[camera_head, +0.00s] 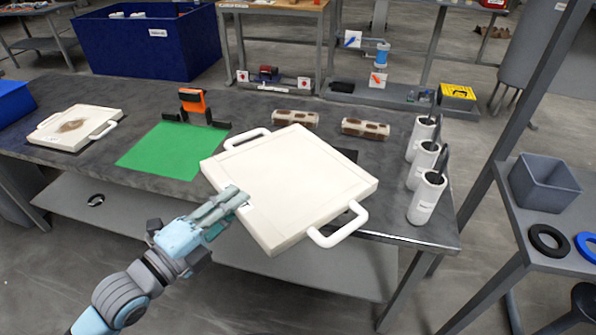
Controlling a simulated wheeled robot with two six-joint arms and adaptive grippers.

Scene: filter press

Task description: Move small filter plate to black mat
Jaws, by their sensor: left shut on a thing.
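A clean white filter plate (293,185) with a handle at its upper left and another at its lower right is in the middle of the head view. My left gripper (236,199) is shut on its left edge, and the plate appears held over the table's front edge. A small dark patch of what looks like the black mat (348,154) shows behind the plate, which hides the rest. Another filter plate (76,128), with a brown stain, lies on the table at the left. My right gripper is not in view.
A green mat (167,151) lies left of the held plate, with an orange-and-black tool (194,104) behind it. Two brown-spotted blocks (296,118) (365,129) lie behind the plate. Several white canisters (427,198) stand at the table's right end. A grey bin (545,184) stands further right.

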